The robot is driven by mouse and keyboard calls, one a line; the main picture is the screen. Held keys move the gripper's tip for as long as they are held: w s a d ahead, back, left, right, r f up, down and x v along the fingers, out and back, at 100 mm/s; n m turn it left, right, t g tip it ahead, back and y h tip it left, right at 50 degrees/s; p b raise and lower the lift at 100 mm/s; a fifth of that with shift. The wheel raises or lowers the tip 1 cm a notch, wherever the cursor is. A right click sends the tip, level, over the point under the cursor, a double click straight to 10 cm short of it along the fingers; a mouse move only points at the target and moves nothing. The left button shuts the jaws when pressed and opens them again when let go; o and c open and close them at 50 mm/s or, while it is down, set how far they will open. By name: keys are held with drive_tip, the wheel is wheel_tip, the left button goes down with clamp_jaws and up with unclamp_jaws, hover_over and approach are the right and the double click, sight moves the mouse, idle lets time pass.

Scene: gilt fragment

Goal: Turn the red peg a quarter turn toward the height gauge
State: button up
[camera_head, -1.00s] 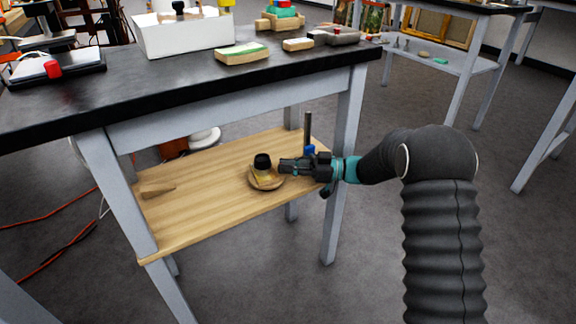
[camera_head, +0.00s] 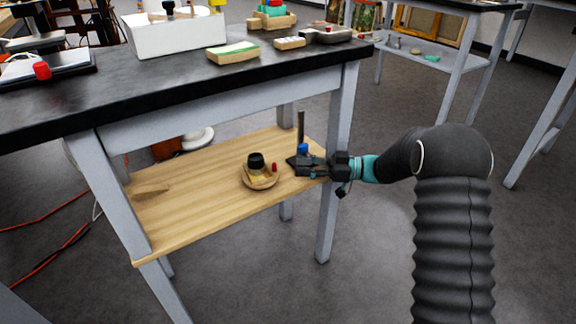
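A small red peg (camera_head: 275,167) stands at the right rim of a round wooden dish (camera_head: 262,185) on the lower wooden shelf. A jar with a black top (camera_head: 256,161) stands in the same dish, left of the peg. My gripper (camera_head: 290,161) reaches in from the right and points left, its tips a short way right of the peg and apart from it. The fingers are too small and dark to tell their opening. A dark upright post with a blue part (camera_head: 301,130), perhaps the height gauge, stands just behind my gripper, which hides its lower part.
The dark tabletop (camera_head: 150,97) overhangs the shelf (camera_head: 200,205), and a grey table leg (camera_head: 326,225) stands close to my gripper. The shelf between wedge and dish is clear.

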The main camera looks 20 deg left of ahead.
drive_tip(key=shift+v, duration=2.8)
